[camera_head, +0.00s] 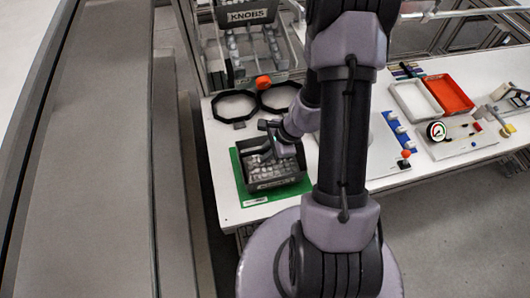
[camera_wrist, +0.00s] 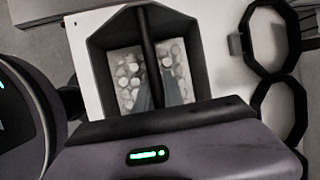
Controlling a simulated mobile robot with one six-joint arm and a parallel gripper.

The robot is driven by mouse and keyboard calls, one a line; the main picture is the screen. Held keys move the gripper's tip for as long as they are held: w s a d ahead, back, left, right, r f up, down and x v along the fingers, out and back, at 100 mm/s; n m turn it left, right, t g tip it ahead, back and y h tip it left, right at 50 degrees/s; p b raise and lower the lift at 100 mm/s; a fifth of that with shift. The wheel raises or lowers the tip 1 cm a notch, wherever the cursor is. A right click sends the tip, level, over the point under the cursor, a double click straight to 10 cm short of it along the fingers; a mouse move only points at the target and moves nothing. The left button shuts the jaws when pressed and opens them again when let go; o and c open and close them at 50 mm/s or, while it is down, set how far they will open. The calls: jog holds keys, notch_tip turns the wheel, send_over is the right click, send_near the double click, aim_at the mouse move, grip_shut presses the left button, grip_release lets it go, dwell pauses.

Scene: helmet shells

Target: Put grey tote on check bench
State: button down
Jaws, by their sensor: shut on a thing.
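The grey tote (camera_head: 279,184) is an open dark box holding several pale round pieces, with a label on its front wall. It is at or just above a green mat (camera_head: 240,185) on the left part of the white bench; whether it touches the mat I cannot tell. My gripper (camera_head: 270,142) is at the tote's top, shut on its middle bar. The wrist view shows the tote (camera_wrist: 108,38) from above, its bar running between my fingers (camera_wrist: 162,92). My arm hides part of the bench. I cannot tell which surface is the check bench.
Two black octagonal rings (camera_head: 235,92) and an orange knob (camera_head: 263,82) lie behind the tote. A rack labelled KNOBS (camera_head: 247,16) stands at the back. To the right are a white tray (camera_head: 413,104), a red tray (camera_head: 450,96) and a gauge board (camera_head: 465,143).

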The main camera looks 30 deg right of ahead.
jog(key=shift+f, duration=0.15)
jog(key=c, duration=1.5)
grip_release()
jog(key=shift+o, duration=0.2)
